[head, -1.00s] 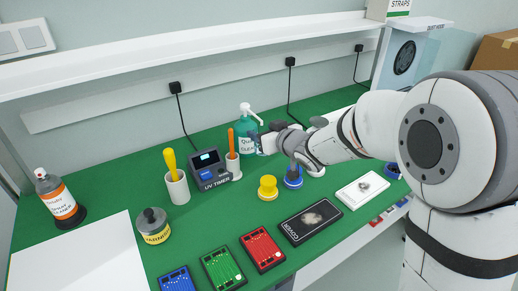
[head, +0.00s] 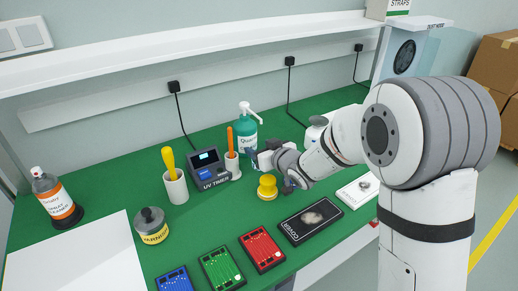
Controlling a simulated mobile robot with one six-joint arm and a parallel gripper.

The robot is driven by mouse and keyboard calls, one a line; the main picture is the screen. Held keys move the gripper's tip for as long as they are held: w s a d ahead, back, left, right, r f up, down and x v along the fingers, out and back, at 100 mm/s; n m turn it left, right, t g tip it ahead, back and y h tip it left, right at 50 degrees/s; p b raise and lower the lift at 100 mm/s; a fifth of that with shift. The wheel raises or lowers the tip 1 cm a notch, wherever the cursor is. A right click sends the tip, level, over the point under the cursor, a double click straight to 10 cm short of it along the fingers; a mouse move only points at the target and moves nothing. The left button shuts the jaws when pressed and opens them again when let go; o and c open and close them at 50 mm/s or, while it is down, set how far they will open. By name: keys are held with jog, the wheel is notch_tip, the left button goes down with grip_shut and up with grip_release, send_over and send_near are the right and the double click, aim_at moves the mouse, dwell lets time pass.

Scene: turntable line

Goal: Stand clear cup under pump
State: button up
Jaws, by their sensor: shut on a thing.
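The teal pump bottle (head: 246,138) stands upright at the back of the green bench, with its white spout pointing right. My gripper (head: 254,158) is low in front of the bottle, slightly right of it. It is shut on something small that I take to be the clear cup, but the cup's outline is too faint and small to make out. I cannot tell whether the cup touches the bench. My wrist and arm come in from the right.
A white holder with an orange-handled tool (head: 231,160) and the UV timer (head: 209,168) stand close left of my gripper. A yellow round piece (head: 267,187) is just in front. A black cover box (head: 311,220) and coloured trays (head: 262,250) lie nearer. The shelf (head: 200,57) runs above.

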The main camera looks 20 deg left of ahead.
jog(key=shift+f, duration=0.15)
jog(key=o, duration=1.1)
